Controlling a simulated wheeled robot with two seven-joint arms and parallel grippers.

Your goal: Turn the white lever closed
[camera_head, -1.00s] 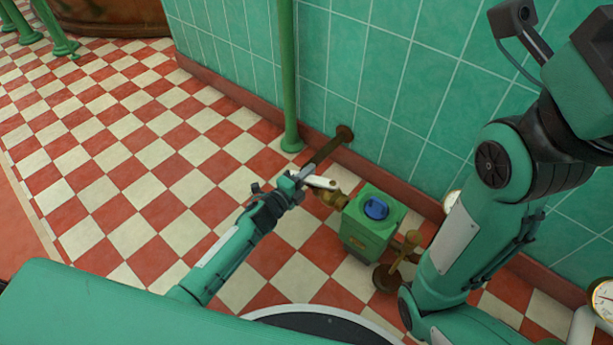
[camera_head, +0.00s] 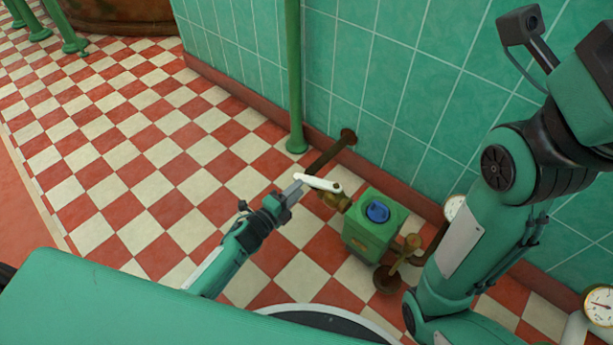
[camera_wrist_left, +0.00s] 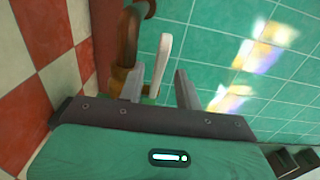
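The white lever (camera_head: 318,183) sits on a brass valve (camera_head: 336,200) on the brown pipe, just left of a green box with a blue top. It points left, roughly level in the head view. My left gripper (camera_head: 296,186) is at the lever's free left end.
The green box (camera_head: 372,228) and a brass hand valve (camera_head: 402,255) stand right of the lever. The green tiled wall (camera_head: 390,80) is behind, with a green post (camera_head: 295,75). Gauges (camera_head: 598,305) are at the right. The checkered floor (camera_head: 130,150) is clear at left.

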